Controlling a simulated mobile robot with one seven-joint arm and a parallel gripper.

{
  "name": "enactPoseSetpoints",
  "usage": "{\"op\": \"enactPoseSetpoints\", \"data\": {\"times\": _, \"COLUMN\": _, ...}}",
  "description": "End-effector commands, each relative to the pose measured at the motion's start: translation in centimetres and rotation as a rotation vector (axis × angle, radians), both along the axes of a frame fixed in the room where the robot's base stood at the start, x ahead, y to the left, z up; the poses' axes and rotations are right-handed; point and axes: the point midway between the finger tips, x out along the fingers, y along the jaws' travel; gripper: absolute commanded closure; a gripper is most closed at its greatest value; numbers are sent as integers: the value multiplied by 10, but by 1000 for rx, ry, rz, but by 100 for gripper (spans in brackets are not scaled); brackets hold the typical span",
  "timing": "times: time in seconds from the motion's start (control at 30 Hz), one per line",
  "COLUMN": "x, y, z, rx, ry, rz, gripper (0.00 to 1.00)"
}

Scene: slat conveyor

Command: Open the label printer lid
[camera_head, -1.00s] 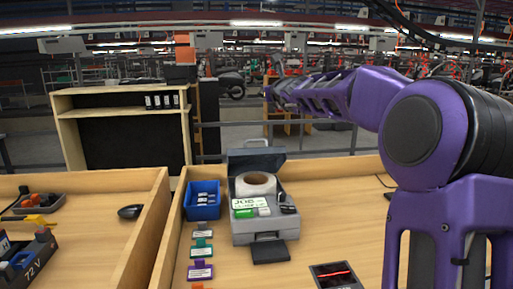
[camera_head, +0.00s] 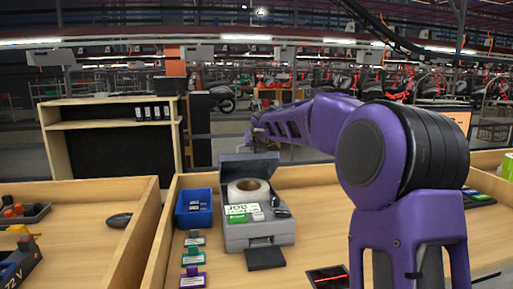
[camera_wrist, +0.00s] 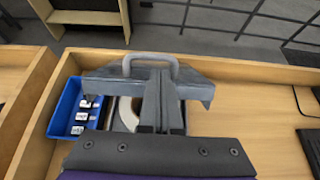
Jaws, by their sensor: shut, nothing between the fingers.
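The grey label printer (camera_head: 258,235) stands on the wooden bench, with a white label roll (camera_head: 248,190) in its open top. Its lid (camera_head: 235,168) is raised, standing up behind the roll. In the wrist view, the lid (camera_wrist: 103,80) is seen from above with its loop handle (camera_wrist: 150,57). My gripper (camera_head: 254,137) is above and behind the raised lid. In the wrist view, the fingers (camera_wrist: 158,82) are together and empty, overlapping the lid near the handle. I cannot tell whether they touch it. The fingers hide part of the roll (camera_wrist: 128,113).
A blue bin (camera_head: 194,211) with small white items stands left of the printer. Several label cards (camera_head: 194,258) lie in front of it. A black device with a red line (camera_head: 328,277) lies at the front right. A wooden shelf (camera_head: 110,110) stands behind.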

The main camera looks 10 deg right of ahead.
Motion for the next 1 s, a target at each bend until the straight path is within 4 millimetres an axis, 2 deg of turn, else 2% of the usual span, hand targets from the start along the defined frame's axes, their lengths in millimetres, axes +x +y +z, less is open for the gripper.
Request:
{"op": "enactPoseSetpoints", "data": {"times": 0.2, "x": 13, "y": 0, "z": -7, "rx": -1, "ry": 0, "rz": 0, "gripper": 100}}
{"op": "enactPoseSetpoints", "data": {"times": 0.63, "x": 14, "y": 0, "z": -5, "rx": 0, "ry": -1, "rz": 0, "gripper": 100}}
{"op": "enactPoseSetpoints", "data": {"times": 1.0, "x": 23, "y": 0, "z": 1, "rx": 0, "ry": 0, "rz": 1, "gripper": 100}}
